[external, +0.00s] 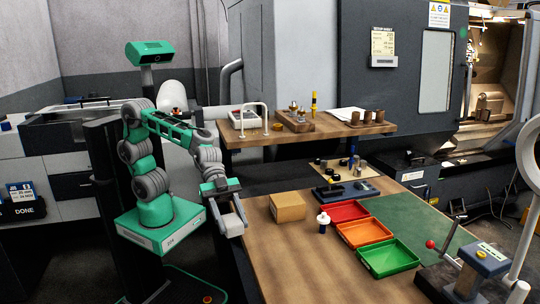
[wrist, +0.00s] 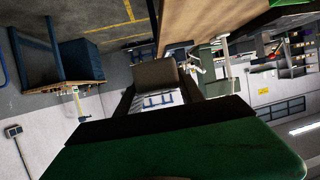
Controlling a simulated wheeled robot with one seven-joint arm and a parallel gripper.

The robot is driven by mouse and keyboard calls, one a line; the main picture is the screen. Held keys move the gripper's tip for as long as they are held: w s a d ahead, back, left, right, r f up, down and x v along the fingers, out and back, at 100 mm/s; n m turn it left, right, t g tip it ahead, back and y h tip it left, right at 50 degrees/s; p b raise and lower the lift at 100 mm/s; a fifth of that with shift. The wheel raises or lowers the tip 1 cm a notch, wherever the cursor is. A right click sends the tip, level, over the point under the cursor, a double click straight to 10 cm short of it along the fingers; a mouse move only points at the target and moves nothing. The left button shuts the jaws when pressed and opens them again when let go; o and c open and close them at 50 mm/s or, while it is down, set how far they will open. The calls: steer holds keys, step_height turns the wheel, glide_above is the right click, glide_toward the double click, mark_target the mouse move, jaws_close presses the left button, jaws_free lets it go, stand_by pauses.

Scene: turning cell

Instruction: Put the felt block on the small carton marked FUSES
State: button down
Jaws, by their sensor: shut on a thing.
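My gripper (external: 232,222) is at the left edge of the bench and is shut on a pale grey block, apparently the felt block (external: 229,207). In the wrist view, a grey-brown block (wrist: 156,72) sits between the fingers of my gripper (wrist: 158,88). A white patch with dark marks shows just behind it; I cannot tell what it belongs to. A small tan carton (external: 287,207) stands on the bench to the right of my gripper, apart from it. No lettering on the carton can be read from here, so its FUSES mark is not confirmed.
Red (external: 344,211), orange (external: 365,233) and green (external: 388,258) trays lie further right. A raised shelf (external: 340,133) with parts is behind. The front of the bench (external: 300,265) is clear.

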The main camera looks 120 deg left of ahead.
steer(key=s+d+r+m+g+h+p, duration=0.1)
steer(key=s+d+r, duration=0.25)
steer(key=d, duration=0.25)
steer(key=s+d+r+m+g+h+p, duration=0.1)
steer(key=s+d+r+p, duration=0.15)
steer(key=d+r, duration=0.2)
steer(key=w+a+f+n+t+y, duration=0.2)
steer(key=a+n+t+y, duration=0.6)
steer(key=a, duration=1.5)
steer(key=s+a+n+g+y, duration=0.4)
steer(key=a+n+y, duration=0.15)
steer(key=a, duration=0.35)
steer(key=s+a+n+g+y, duration=0.3)
steer(key=s+a+n+y, duration=0.25)
steer(key=a, duration=0.25)
steer(key=p, duration=0.3)
glide_above(287, 198)
steer(key=shift+m, duration=0.3)
step_height(287, 198, down, 10)
steer(key=shift+w+d+f, duration=0.1)
steer(key=shift+f, duration=0.1)
step_height(287, 198, down, 3)
steer(key=shift+r+y+p, duration=0.1)
steer(key=shift+y+p, duration=0.2)
steer(key=shift+p, duration=0.3)
steer(key=shift+f+b, duration=0.25)
steer(key=shift+b, duration=0.05)
steer(key=c, duration=0.7)
jaws_free()
steer(key=shift+r, duration=0.1)
